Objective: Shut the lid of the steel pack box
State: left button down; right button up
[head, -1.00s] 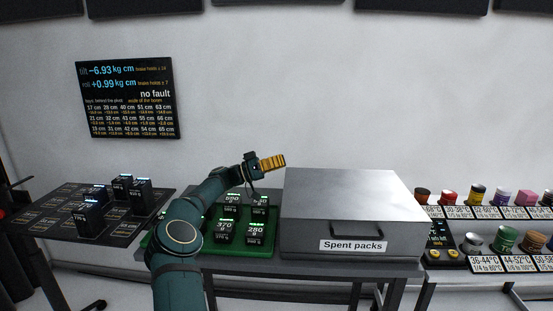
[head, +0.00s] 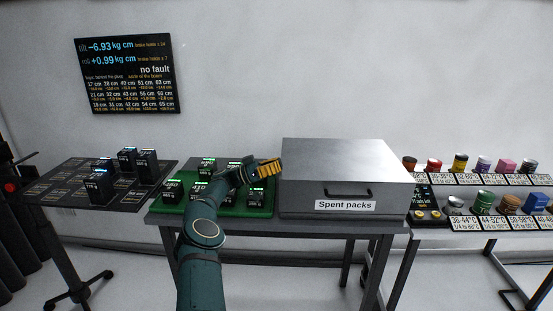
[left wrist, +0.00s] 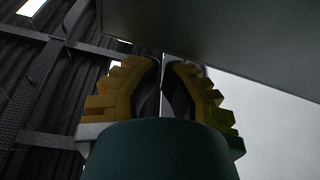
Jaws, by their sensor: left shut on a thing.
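The steel pack box (head: 305,199), labelled "Spent packs", stands on the table. Its lid (head: 345,158) lies flat over it and looks down, with no gap that I can see. A dark handle (head: 349,191) is on the front. My left gripper (head: 280,166) is at the lid's left edge, its yellow fingers pointing right. In the left wrist view its fingers (left wrist: 170,62) are close together, their tips at the edge of a grey panel (left wrist: 215,40), and they look shut on the lid's edge. The exact contact is hidden. My right gripper is out of view.
Several dark packs with lit displays stand in a green tray (head: 245,208) left of the box, beneath my left arm. More packs stand on a dark side table (head: 60,187). Shelves of coloured cans (head: 483,201) are at the right. A readout board (head: 127,76) hangs behind.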

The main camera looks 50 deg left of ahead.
pick_arm(q)
jog(key=shift+s+d+f+m+h, duration=0.1)
jog(key=shift+d+f+m+h, duration=0.05)
jog(key=shift+f+m, duration=0.25)
jog(key=shift+s+d+f+m+h, duration=0.1)
jog(key=shift+d+f+m+h, duration=0.05)
jog(key=shift+f+m, duration=0.2)
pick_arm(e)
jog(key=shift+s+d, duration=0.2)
